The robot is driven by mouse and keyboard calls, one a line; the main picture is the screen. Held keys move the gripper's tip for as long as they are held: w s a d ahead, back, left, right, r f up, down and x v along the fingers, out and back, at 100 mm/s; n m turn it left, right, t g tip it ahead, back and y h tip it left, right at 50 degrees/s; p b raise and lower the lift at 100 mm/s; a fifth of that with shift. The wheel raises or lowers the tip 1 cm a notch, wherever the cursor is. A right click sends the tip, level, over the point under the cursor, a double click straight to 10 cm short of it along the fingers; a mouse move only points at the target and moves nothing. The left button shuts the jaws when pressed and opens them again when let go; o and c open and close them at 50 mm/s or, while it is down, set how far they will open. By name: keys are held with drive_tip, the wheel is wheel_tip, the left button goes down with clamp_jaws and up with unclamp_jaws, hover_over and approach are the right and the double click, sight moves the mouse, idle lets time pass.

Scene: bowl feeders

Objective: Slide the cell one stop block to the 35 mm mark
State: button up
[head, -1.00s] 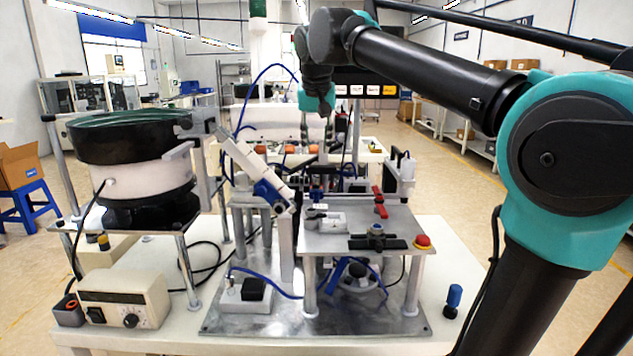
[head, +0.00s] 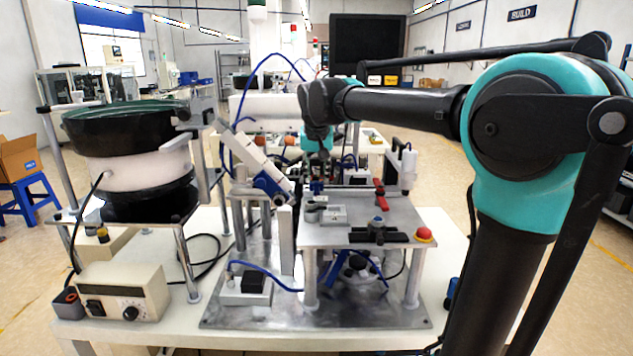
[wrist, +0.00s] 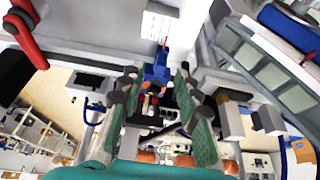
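A small blue block (wrist: 157,73) with a thin red pointer shows ahead of my fingertips in the wrist view. It looks like the stop block, and in the head view it is a small blue spot (head: 316,187) at the back edge of the fixture plate (head: 340,236). My gripper (wrist: 158,100) is open, with its green-padded fingers apart on either side of the line to the block. I cannot tell whether they touch it. In the head view my gripper (head: 318,150) points down just above that spot, its fingertips hard to make out. The millimetre marks are not readable.
A red clamp (head: 380,196) and a white upright unit (head: 403,166) stand right of the block. A tilted chute (head: 255,163) is close on the left. A black bar with a blue knob (head: 378,234) and a red button (head: 424,234) lie at the plate's front.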

sight(316, 184)
drive_tip(key=shift+x, duration=1.45)
clamp_jaws()
